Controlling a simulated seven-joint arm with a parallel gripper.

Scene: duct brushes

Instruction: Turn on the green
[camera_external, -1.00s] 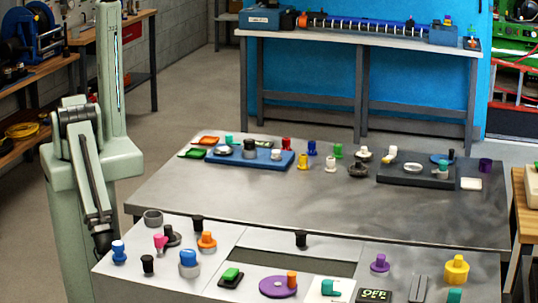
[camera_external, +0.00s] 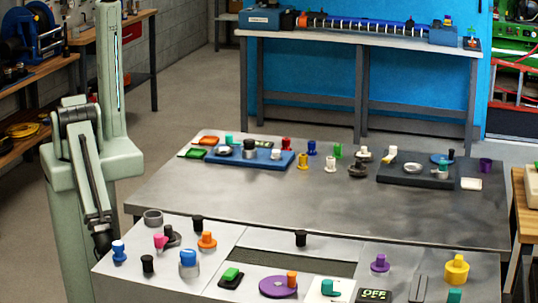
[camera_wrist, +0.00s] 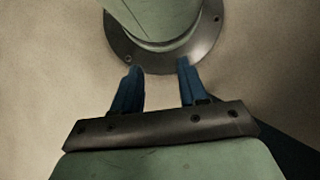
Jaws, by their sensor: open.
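A green rocker-like button (camera_external: 231,275) on a dark base sits on the front panel, left of a purple disc. A small display (camera_external: 374,295) at the front edge reads "OFF" in pale green. A second green piece (camera_external: 195,153) lies flat at the back left of the table, and a green knob (camera_external: 337,150) stands in the back row. Which green is meant cannot be told. My gripper (camera_wrist: 158,78) is open and empty in the wrist view, its two blue fingers apart above the floor near my base. In the external view I cannot make out the fingers.
The front panel holds several knobs, including an orange one (camera_external: 207,240), a purple disc (camera_external: 278,286) with an orange peg, and a yellow knob (camera_external: 456,269). A blue tray (camera_external: 250,160) and a dark tray (camera_external: 415,176) stand farther back. The table's middle is clear.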

